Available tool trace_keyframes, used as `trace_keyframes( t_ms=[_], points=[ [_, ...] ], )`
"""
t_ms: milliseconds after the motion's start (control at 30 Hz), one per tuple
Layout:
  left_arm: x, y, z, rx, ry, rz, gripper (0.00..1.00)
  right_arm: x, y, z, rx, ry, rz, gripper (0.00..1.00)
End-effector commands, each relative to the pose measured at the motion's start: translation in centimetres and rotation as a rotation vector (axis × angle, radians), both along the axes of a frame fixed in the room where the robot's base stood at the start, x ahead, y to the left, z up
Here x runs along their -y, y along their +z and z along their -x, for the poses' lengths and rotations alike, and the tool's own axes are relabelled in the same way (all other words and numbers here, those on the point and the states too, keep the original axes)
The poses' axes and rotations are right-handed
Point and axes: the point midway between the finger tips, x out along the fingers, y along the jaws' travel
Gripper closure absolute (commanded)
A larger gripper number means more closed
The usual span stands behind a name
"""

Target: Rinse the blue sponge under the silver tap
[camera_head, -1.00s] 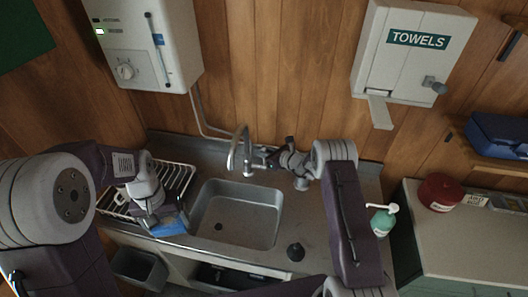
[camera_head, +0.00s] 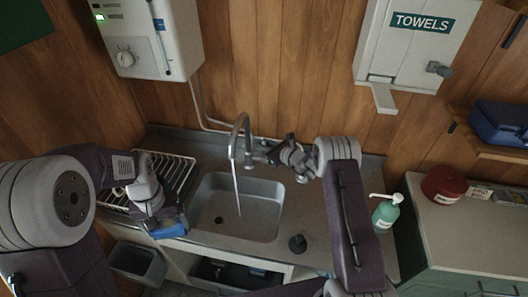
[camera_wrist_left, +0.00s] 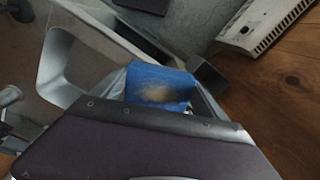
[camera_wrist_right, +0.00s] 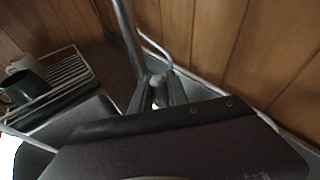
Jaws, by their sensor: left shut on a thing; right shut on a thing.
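The silver tap (camera_head: 242,128) stands behind the sink (camera_head: 272,212), and a thin stream of water (camera_head: 237,192) runs from its spout into the basin. My right gripper (camera_head: 264,155) is shut on the tap's handle, beside the spout; the wrist view shows its fingers (camera_wrist_right: 160,90) around the handle part. My left gripper (camera_head: 172,224) is shut on the blue sponge (camera_head: 166,231) at the left front of the sink, outside the stream. In the left wrist view the sponge (camera_wrist_left: 158,88) has a brownish patch on its face.
A white dish rack (camera_head: 180,172) stands left of the sink. A black plug (camera_head: 297,243) lies on the counter at its right. A green soap bottle (camera_head: 385,213) stands further right. A towel dispenser (camera_head: 405,45) and a heater (camera_head: 150,35) hang on the wall.

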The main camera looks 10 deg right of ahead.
Motion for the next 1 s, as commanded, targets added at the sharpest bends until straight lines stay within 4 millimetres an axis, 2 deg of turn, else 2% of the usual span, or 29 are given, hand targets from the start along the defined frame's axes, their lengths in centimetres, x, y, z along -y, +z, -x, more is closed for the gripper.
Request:
trace_keyframes(
  t_ms=[300,333,400,767,867,1000],
  points=[
    [0.0,-0.1,0.0,0.000,0.000,0.000,0.56,-0.1,0.2,0.0,0.009,0.003,0.002,1.00],
    [0.0,-0.1,0.0,0.000,0.000,0.000,0.56,-0.1,0.2,0.0,0.009,0.003,0.002,0.75],
    [0.0,-0.1,0.0,0.000,0.000,0.000,0.56,-0.1,0.2,0.0,0.009,0.003,0.002,0.58],
    [0.0,-0.3,0.0,0.000,0.000,0.000,0.56,0.1,0.1,0.3,0.006,0.002,0.002,0.58],
    [0.0,-0.7,0.0,0.000,0.000,0.000,0.56,0.7,0.4,1.2,0.007,0.000,0.003,0.58],
    [0.0,-1.6,0.0,0.000,0.000,0.000,0.56,2.0,1.2,3.5,0.008,-0.002,0.002,0.58]
  ],
)
